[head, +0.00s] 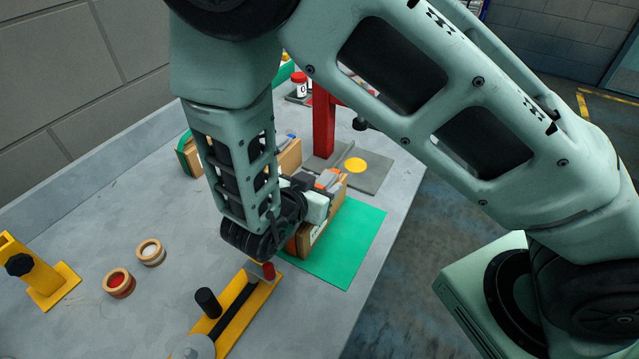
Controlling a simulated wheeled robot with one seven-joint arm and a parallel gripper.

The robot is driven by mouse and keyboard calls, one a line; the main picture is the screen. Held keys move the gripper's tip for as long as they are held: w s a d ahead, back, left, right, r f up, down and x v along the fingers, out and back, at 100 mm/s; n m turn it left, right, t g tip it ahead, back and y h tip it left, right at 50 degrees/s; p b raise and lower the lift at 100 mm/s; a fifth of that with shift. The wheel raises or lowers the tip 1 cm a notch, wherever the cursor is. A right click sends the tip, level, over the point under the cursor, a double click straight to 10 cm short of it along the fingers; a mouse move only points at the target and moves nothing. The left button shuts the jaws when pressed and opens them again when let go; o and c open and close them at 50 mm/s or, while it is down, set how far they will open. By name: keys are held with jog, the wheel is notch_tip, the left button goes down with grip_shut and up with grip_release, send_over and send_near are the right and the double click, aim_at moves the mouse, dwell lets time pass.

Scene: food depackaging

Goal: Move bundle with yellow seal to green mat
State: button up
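The green mat (354,244) lies flat near the table's right edge. A brown cardboard box (322,228) is at the mat's left side, partly over it in the picture; I cannot tell if it rests there or is held. My gripper (326,186) is at the top of this box, largely hidden by my wrist, and its finger opening cannot be made out. Small grey and orange pieces show beside it. No yellow seal can be made out on the box. Another brown box (289,158) stands behind my arm, partly hidden.
A red post (323,125) rises from a grey base behind the mat, with a yellow disc (355,165) beside it. A yellow fixture with a black lever (236,309) lies in front. Two round wooden-rimmed pots (118,283) (151,252) and a yellow stand (38,273) are left.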

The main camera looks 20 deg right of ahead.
jog(key=shift+r, duration=0.2)
jog(key=b+v, duration=0.3)
jog(key=v, duration=0.8)
jog(key=shift+s+a+f, duration=0.1)
jog(key=shift+s+a, duration=0.1)
jog(key=shift+a, duration=0.1)
jog(key=w+a+r+n+t+y, duration=0.2)
jog(key=w+a+n+y, duration=0.25)
jog(key=a+y, duration=0.3)
jog(key=s+a+r+n+g+y, duration=0.35)
jog(key=a+n+y, duration=0.2)
jog(key=y, duration=0.25)
jog(key=s+d+n+g+h, duration=0.4)
jog(key=s+d+n+g, duration=0.2)
jog(key=s+d, duration=0.8)
jog(key=d+n, duration=0.1)
jog(key=n, duration=0.1)
jog(key=shift+s+d+r+n, duration=0.2)
jog(key=shift+s+d+n, duration=0.1)
jog(key=shift+s, duration=0.1)
